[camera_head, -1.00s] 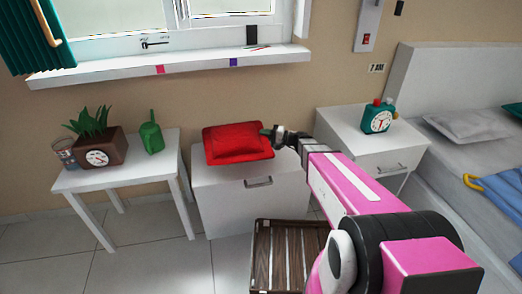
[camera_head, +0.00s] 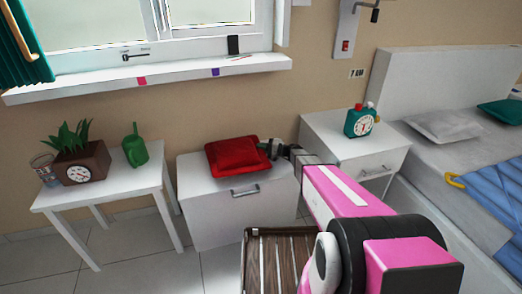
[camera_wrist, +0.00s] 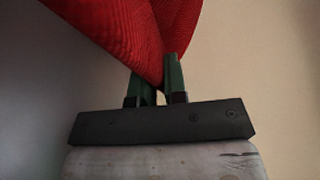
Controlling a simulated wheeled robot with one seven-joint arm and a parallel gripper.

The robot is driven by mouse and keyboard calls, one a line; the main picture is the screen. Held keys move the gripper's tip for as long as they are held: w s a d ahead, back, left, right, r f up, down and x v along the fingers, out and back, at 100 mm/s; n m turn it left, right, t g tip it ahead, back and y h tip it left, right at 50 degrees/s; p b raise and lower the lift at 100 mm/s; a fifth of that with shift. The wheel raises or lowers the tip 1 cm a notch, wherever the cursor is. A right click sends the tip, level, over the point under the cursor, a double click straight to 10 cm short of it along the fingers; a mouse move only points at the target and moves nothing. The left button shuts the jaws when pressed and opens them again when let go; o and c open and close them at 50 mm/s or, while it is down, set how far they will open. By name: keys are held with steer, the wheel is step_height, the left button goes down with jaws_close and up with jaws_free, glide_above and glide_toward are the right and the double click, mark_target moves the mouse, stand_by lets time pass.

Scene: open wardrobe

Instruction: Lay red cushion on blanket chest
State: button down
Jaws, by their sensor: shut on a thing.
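The red cushion (camera_head: 237,156) is over the top of the white blanket chest (camera_head: 238,212), which has a grey handle on its front. In the head view I cannot tell whether the cushion rests on the chest top or is held just above it. My gripper (camera_head: 272,149) is at the cushion's right edge. In the wrist view the green fingers (camera_wrist: 157,82) of my gripper are shut on a corner of the red cushion (camera_wrist: 120,35), which fills the upper left. The far side of the cushion is hidden there.
A white table (camera_head: 110,189) with a potted plant (camera_head: 80,160) and a green watering can (camera_head: 135,146) stands left. A brown slatted crate (camera_head: 270,262) is in front of the chest.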

steer(key=shift+f, duration=0.55)
steer(key=c, duration=1.2)
jaws_free()
steer(key=shift+o, duration=0.2)
